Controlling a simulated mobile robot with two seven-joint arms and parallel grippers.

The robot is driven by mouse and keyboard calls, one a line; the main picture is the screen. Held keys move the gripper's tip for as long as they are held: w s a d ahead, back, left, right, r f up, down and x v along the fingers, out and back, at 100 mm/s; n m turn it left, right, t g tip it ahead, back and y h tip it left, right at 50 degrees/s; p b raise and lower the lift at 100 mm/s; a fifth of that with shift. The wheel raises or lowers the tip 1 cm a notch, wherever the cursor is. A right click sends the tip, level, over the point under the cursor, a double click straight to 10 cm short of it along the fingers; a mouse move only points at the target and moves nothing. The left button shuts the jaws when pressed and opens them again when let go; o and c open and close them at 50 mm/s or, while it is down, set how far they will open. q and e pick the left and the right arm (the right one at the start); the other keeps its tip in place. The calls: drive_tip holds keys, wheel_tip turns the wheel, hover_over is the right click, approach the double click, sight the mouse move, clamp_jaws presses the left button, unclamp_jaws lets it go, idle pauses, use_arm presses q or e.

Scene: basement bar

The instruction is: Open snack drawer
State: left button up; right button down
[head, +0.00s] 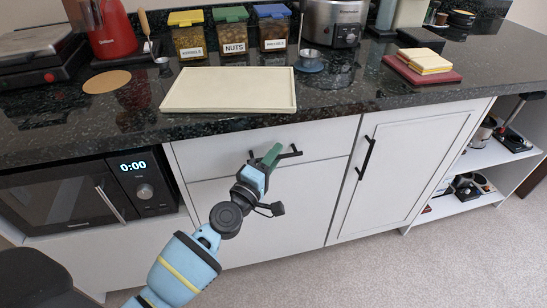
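The white drawer front (215,155) sits under the dark counter, between the microwave and a cabinet door, and looks flush with the cabinet. Its black bar handle (292,154) runs sideways across its middle. My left gripper (272,156) is at this handle, its green-tipped end covering the middle part. Handle ends show on both sides of it. From this angle I cannot tell whether the fingers are open or closed on the bar. My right gripper is not in view.
A cabinet door (405,170) with an upright black handle (366,158) is right of the drawer. A microwave (85,195) is at left. A cream tray (229,90) and labelled snack containers (232,32) stand on the counter (345,95). The carpet (360,270) in front is clear.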

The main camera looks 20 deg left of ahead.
use_arm(q)
clamp_jaws()
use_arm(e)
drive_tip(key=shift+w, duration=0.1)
use_arm(q)
drive_tip(key=shift+s, duration=0.1)
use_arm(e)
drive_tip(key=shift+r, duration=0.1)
